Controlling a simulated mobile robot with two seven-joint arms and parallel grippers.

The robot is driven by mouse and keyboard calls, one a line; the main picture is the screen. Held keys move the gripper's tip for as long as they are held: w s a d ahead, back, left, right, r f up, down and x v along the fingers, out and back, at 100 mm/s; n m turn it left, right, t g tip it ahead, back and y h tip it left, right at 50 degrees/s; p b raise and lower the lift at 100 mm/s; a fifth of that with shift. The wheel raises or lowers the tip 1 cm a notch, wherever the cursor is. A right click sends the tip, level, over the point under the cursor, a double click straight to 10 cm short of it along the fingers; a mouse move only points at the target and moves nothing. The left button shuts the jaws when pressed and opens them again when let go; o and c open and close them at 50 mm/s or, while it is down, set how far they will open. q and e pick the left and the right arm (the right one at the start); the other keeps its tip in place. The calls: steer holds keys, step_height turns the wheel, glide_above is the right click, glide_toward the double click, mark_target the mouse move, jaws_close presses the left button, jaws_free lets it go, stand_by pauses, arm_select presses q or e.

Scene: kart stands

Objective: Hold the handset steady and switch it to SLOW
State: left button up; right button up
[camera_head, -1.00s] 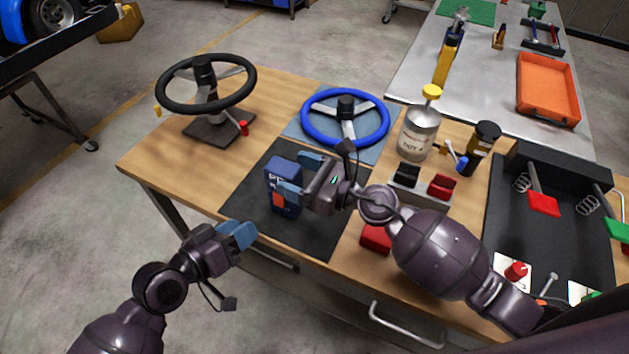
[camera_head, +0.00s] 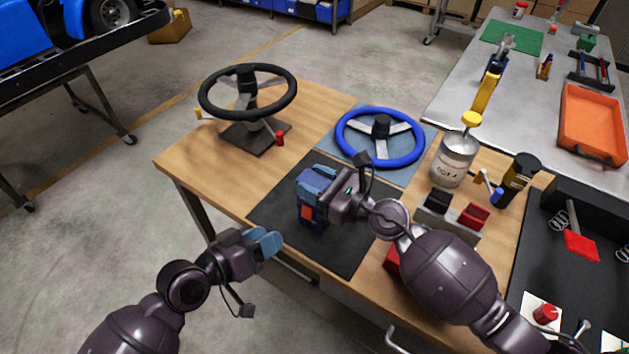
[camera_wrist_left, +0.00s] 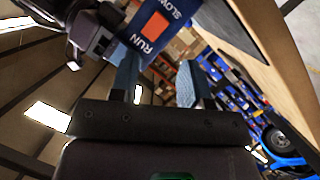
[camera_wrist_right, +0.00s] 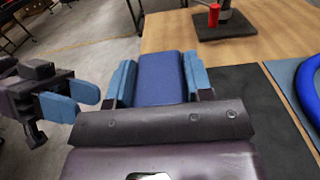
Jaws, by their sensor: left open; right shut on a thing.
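The handset (camera_head: 307,212) is a dark blue block with an orange switch, upright over the dark mat (camera_head: 350,252). My right gripper (camera_head: 318,188) is shut on its upper part. In the right wrist view the handset (camera_wrist_right: 160,78) sits between both fingers. In the left wrist view the handset (camera_wrist_left: 140,22) shows an orange switch (camera_wrist_left: 157,26) between the words RUN and SLOW; I cannot tell which way it is set. My left gripper (camera_head: 266,244) is open and empty, apart from the handset, near the table's front edge. Whether the handset touches the mat is unclear.
A black steering wheel (camera_head: 247,92) on a stand is at the back left, and a blue steering wheel (camera_head: 381,137) lies behind the mat. Bare wood (camera_head: 225,180) lies left of the mat.

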arm_select(q)
steer(key=shift+c, duration=1.3)
steer(key=s+f, duration=0.1)
steer(key=s+f+n, duration=0.1)
steer(key=s, duration=0.1)
steer(key=shift+a+f, duration=0.1)
steer(key=shift+f, duration=0.15)
jaws_close()
steer(key=shift+s+a+r+n+t+y, duration=0.25)
steer(key=shift+s+n+t, duration=0.3)
steer(key=shift+n, duration=1.6)
steer(key=shift+s+a+r+n+t+y, duration=0.1)
steer(key=shift+s+r+n+t+y, duration=0.3)
steer(key=shift+n, duration=1.8)
steer(key=shift+s+a+r+n+t+y, duration=0.25)
steer(key=shift+s+n+t, duration=0.4)
steer(key=shift+n, duration=1.5)
